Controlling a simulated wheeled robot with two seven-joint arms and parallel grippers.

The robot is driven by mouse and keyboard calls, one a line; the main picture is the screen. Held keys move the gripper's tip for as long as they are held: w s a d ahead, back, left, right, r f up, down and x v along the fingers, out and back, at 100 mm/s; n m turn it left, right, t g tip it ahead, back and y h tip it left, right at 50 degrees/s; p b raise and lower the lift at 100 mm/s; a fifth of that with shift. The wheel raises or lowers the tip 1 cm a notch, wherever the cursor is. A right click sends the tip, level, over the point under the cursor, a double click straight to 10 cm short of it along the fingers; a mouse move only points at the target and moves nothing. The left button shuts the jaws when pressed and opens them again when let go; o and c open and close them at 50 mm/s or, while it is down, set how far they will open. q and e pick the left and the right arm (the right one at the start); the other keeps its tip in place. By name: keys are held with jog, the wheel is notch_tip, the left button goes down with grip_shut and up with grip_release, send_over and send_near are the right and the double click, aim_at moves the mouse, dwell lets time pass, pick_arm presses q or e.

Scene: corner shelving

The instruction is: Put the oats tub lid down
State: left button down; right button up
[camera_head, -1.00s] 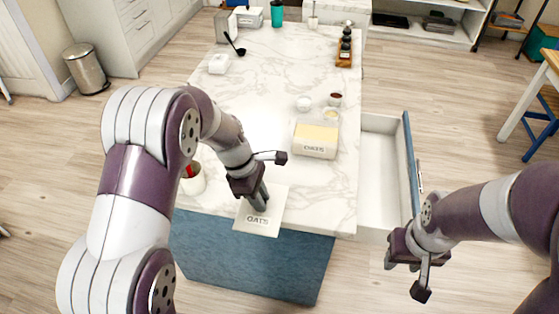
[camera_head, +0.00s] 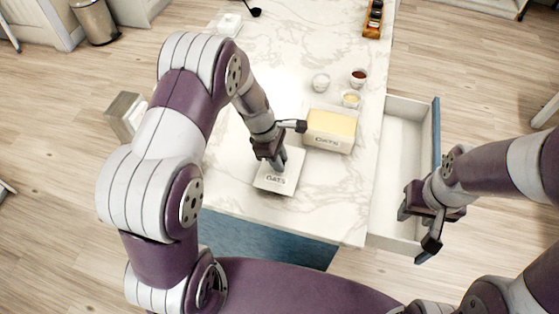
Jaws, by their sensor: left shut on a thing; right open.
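The oats tub lid (camera_head: 272,186) is a flat, pale square marked OATS, over the front part of the marble counter. My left gripper (camera_head: 277,163) is shut on the lid from above and hides part of its back edge. Whether the lid touches the counter, I cannot tell. The oats tub (camera_head: 328,141) stands on the counter just behind and to the right of the lid, open, with yellowish contents showing. My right gripper (camera_head: 417,229) is open and empty, off the counter's right side by the drawer.
An open white drawer (camera_head: 398,165) juts out on the counter's right. Small bowls (camera_head: 351,98) stand behind the tub. A dark wooden rack (camera_head: 373,18) is at the back right. The marble counter (camera_head: 335,205) is bare right of the lid and along the front.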

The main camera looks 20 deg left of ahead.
pick_arm(q)
jog(key=shift+f, duration=0.8)
jog(key=shift+r, duration=0.1)
jog(key=shift+s, duration=0.1)
jog(key=c, duration=1)
grip_release()
jog(key=shift+o, duration=0.2)
